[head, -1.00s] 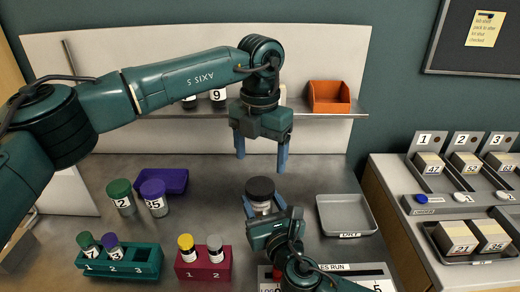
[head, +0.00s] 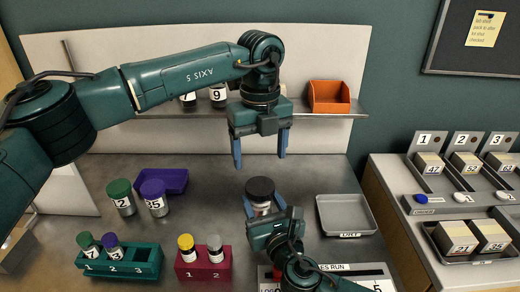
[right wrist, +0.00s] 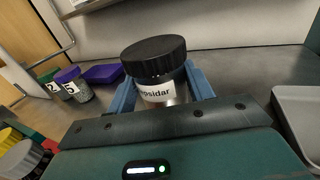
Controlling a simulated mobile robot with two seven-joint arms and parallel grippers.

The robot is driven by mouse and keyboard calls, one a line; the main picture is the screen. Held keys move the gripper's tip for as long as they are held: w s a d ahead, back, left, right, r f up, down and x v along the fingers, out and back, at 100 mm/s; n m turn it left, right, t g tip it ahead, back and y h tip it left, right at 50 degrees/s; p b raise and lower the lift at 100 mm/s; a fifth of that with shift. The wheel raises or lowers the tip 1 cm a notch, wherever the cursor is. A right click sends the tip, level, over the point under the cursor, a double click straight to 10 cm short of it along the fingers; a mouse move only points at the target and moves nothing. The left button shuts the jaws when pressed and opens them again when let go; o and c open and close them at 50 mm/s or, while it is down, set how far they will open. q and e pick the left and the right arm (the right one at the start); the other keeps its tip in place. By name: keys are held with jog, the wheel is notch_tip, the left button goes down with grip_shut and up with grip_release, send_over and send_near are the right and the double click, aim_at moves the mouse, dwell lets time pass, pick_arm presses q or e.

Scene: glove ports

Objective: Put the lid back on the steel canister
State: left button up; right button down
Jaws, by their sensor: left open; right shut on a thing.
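The steel canister (head: 261,208) stands upright on the steel worktop with a white label. Its black ribbed lid (head: 260,188) sits on its top; I cannot tell how tightly. In the right wrist view the canister (right wrist: 158,94) and lid (right wrist: 154,57) show close up, the label partly readable. My right gripper (head: 264,206) is shut around the canister's body, below the lid, one finger on each side. My left gripper (head: 260,160) is open and empty, pointing down, above and apart from the lid.
A grey tray (head: 346,232) lies right of the canister. Green-lidded (head: 121,197) and purple-lidded (head: 154,198) jars stand left, near a purple tray (head: 176,181). Teal (head: 122,272) and red (head: 204,266) racks hold small vials. A shelf behind carries an orange bin (head: 329,97).

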aim_at(260, 186)
pick_arm(q)
jog(key=shift+f, duration=4)
jog(key=shift+c, duration=0.2)
jog(key=c, duration=0.9)
jog(key=m, duration=0.5)
jog(key=shift+m, duration=0.4)
jog(key=m, duration=0.6)
jog(key=shift+m, duration=0.3)
jog(key=m, duration=1.2)
jog(key=o, duration=1.1)
